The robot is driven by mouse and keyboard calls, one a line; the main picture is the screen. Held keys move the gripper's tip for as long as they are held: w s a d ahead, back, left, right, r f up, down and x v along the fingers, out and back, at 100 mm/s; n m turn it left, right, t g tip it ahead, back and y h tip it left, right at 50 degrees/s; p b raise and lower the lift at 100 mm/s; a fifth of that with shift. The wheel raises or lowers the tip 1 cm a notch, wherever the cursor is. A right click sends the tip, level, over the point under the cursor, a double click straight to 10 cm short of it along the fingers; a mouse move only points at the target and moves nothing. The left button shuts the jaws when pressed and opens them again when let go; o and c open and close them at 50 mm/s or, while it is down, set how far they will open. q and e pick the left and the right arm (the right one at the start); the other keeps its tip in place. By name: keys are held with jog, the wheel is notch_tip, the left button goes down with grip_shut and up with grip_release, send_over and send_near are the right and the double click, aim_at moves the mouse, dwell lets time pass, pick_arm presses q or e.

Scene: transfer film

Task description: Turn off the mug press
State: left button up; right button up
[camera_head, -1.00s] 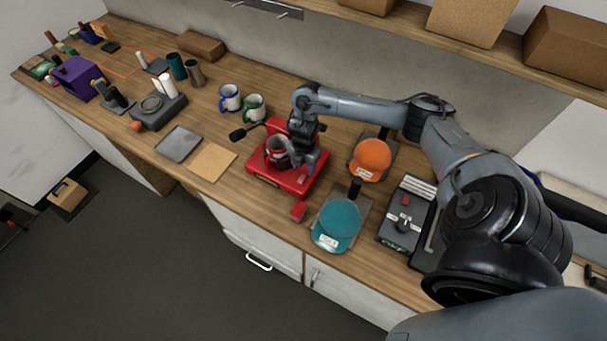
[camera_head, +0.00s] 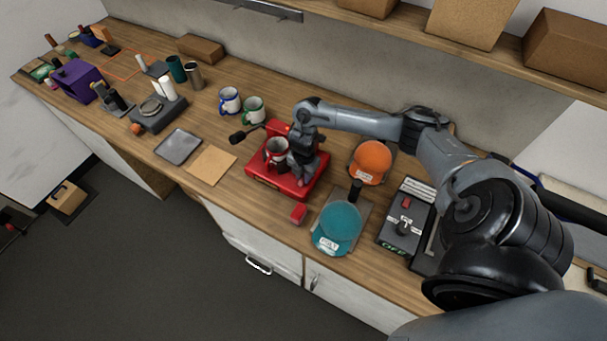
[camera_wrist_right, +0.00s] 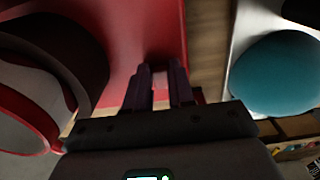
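The red mug press (camera_head: 262,181) stands on the wooden counter in the head view, its black handle (camera_head: 238,137) sticking out to the left. A mug (camera_head: 275,150) sits in it. My right gripper (camera_head: 304,181) points down over the right part of the press base, just right of the mug. In the right wrist view, the two dark fingertips (camera_wrist_right: 160,78) are close together over the red base (camera_wrist_right: 130,30), with a small pale pink patch between them. Whether they grip or touch it is unclear. The mug fills the left side there. My left gripper is out of view.
A small red block (camera_head: 298,213) juts out at the front of the press. A teal cap (camera_head: 337,228) and an orange cap (camera_head: 371,162) stand to the right. A control box (camera_head: 405,226) is further right. Two mugs (camera_head: 253,109) stand behind the press.

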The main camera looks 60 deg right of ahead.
jog(key=shift+r, duration=0.1)
grip_shut()
jog(key=h+p, duration=0.1)
jog(key=p, duration=0.2)
jog(key=shift+a+r+h, duration=0.25)
jog(key=shift+a+h, duration=0.1)
jog(key=shift+h, duration=0.05)
jog(key=shift+w+f+h+p, duration=0.1)
jog(key=shift+f+h+p, duration=0.05)
jog(key=shift+h+p, duration=0.2)
jog(key=o, duration=0.9)
grip_release()
jog(key=shift+c, duration=0.2)
